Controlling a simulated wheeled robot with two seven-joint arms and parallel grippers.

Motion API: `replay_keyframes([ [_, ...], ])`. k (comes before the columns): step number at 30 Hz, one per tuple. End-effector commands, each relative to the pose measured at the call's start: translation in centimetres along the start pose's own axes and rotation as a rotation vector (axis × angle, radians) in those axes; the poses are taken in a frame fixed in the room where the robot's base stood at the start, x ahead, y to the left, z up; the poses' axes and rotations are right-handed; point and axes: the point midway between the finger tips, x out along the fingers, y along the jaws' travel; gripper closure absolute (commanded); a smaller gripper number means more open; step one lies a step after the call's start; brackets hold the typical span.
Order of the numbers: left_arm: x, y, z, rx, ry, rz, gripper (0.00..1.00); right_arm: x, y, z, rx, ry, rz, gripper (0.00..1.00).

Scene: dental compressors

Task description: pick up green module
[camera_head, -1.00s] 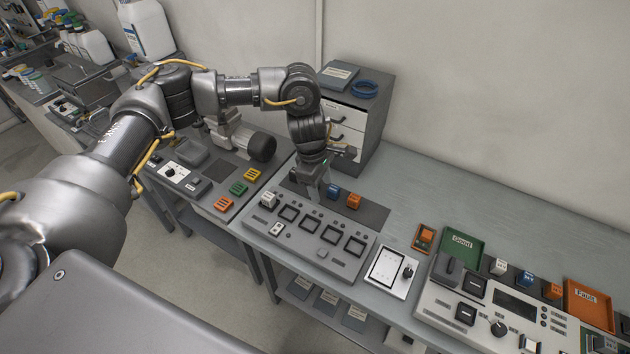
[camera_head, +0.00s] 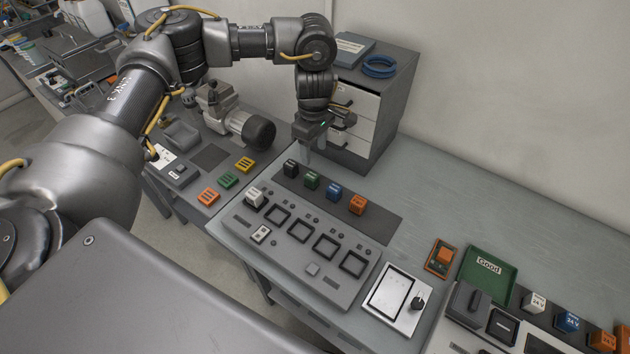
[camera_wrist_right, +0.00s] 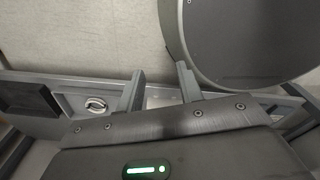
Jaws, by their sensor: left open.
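The green module (camera_head: 312,181) is a small cube standing on a dark strip behind the grey panel with square sockets (camera_head: 297,246). It is in a row between a black module (camera_head: 291,168) and a blue module (camera_head: 333,191). My left gripper (camera_head: 304,154) is open and points down, just behind and above the black and green modules. It is apart from the green module, and nothing shows between its fingers. My right gripper (camera_wrist_right: 161,86) shows in the right wrist view with its two fingers apart and nothing between them.
An orange module (camera_head: 357,204) ends the row, and a white module (camera_head: 255,196) sits on the panel's left end. A drawer cabinet (camera_head: 379,107) stands close behind my left gripper. The bench is clear right of the cabinet. A green tray (camera_head: 487,277) lies farther right.

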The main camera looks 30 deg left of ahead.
Motion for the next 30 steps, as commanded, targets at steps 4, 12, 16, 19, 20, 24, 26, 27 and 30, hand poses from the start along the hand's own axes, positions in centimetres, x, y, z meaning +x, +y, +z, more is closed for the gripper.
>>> replay_keyframes([
  [4,0.5,-0.1,-0.1,-0.002,-0.001,-0.001,0.47,-0.1,0.2,-1.1,0.0,0.015,0.003,0.64],
  [12,4.5,-0.1,0.0,-0.002,-0.002,-0.002,0.47,-0.5,0.4,-1.1,-0.001,0.016,0.004,0.64],
  [16,5.5,0.0,0.0,-0.001,-0.001,0.0,0.47,-0.6,0.5,-1.1,-0.001,0.016,0.005,0.64],
  [19,5.6,0.0,0.0,0.0,-0.001,0.0,0.47,-0.6,0.5,-1.1,-0.001,0.016,0.005,0.64],
  [20,5.6,0.0,0.0,0.0,-0.001,0.0,0.47,-0.6,0.5,-1.1,-0.001,0.015,0.005,0.64],
  [24,6.5,-0.1,-0.1,-0.002,-0.002,-0.003,0.47,-1.1,0.5,-1.1,-0.002,0.015,0.005,0.64],
  [26,7.3,-0.2,-0.3,-0.003,-0.002,-0.005,0.47,-1.4,0.5,-1.1,-0.002,0.014,0.005,0.64],
  [27,7.9,-0.2,-0.3,-0.003,-0.003,-0.004,0.47,-1.6,0.5,-1.1,-0.002,0.014,0.005,0.64],
  [30,9.3,-0.2,-0.4,-0.002,-0.002,-0.003,0.47,-1.8,0.5,-1.1,-0.002,0.014,0.005,0.64],
])
